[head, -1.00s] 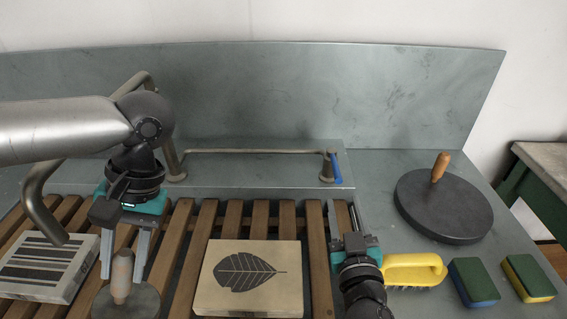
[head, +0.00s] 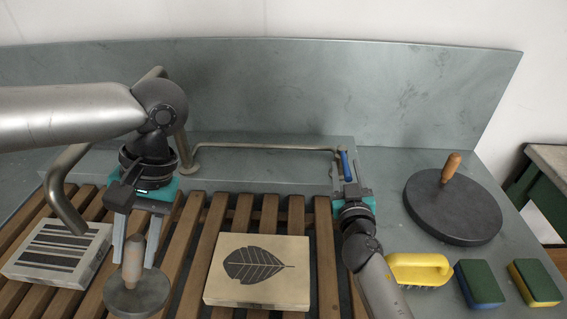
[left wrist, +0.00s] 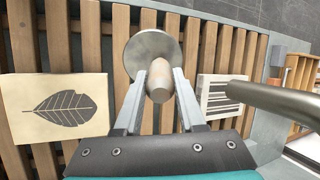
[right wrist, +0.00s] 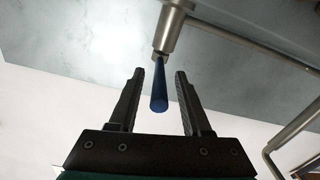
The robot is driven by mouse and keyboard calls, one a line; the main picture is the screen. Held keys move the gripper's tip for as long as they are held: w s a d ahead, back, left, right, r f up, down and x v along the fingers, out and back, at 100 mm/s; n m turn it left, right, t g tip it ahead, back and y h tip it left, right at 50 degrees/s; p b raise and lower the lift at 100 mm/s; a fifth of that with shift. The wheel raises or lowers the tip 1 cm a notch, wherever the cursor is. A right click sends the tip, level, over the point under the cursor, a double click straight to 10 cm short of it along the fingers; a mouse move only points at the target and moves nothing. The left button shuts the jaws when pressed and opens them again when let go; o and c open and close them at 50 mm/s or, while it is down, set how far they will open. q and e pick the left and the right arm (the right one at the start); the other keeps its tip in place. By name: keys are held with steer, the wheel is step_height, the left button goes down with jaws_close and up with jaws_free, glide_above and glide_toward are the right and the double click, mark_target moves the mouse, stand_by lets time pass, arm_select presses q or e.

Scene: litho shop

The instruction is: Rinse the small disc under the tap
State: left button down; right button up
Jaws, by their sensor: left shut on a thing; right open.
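The small disc (head: 137,298) is grey with an upright wooden handle (head: 133,258). My left gripper (head: 134,262) is shut on that handle, also seen in the left wrist view (left wrist: 158,85). The disc is over the slatted rack, right of and nearer than the open end of the tap's curved spout (head: 62,190). The spout also shows in the left wrist view (left wrist: 270,103). The tap's blue lever (head: 345,164) stands at the pipe's right end. My right gripper (head: 348,192) is open at the lever; in the right wrist view the lever (right wrist: 159,88) appears between its fingers, contact unclear.
A leaf-printed block (head: 258,270) and a striped block (head: 58,252) lie on the wooden slats (head: 190,250). A large disc with a handle (head: 452,212), a yellow brush (head: 418,268) and two sponges (head: 480,284) (head: 535,283) sit right of the rack.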

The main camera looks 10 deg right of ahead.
steer(key=shift+w, duration=0.15)
jaws_close()
stand_by(0.4)
stand_by(1.0)
